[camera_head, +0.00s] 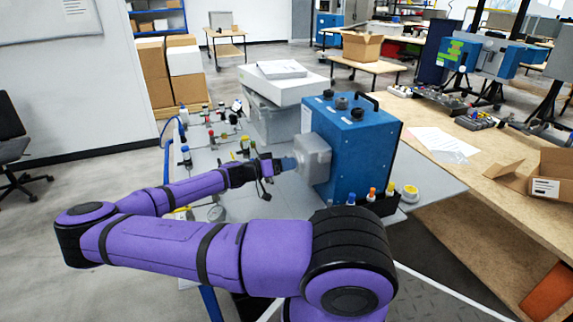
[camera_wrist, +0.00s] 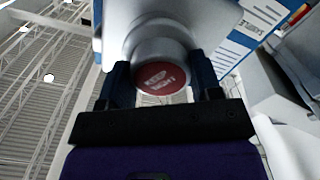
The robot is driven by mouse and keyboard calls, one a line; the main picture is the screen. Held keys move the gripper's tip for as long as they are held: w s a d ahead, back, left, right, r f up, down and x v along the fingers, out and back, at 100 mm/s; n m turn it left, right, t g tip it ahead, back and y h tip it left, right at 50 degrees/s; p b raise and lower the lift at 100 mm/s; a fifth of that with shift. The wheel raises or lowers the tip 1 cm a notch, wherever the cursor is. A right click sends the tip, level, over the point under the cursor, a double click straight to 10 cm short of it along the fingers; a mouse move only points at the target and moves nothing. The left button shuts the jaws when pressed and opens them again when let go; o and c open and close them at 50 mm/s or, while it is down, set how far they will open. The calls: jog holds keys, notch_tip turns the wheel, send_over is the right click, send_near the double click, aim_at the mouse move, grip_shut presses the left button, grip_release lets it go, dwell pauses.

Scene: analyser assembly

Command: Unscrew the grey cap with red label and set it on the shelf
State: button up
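The grey cap with a red label (camera_wrist: 160,77) is on the front of the blue analyser (camera_head: 354,148). In the wrist view its red face sits between the two dark blue fingers of my gripper (camera_wrist: 161,82), in line with the grey body behind it. The fingers lie snugly along both sides, with no clear gap, so my gripper appears shut on the cap. In the head view my gripper (camera_head: 288,164) is at the analyser's grey housing (camera_head: 314,158), where the cap itself is hidden.
A shelf is not clearly identifiable.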

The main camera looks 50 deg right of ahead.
jog(key=n, duration=2.3)
jog(key=shift+n, duration=0.4)
jog(key=o, duration=0.3)
jog(key=shift+c, duration=1.1)
jog(key=shift+w+a, duration=0.1)
jog(key=shift+v, duration=1)
jog(key=v, duration=0.7)
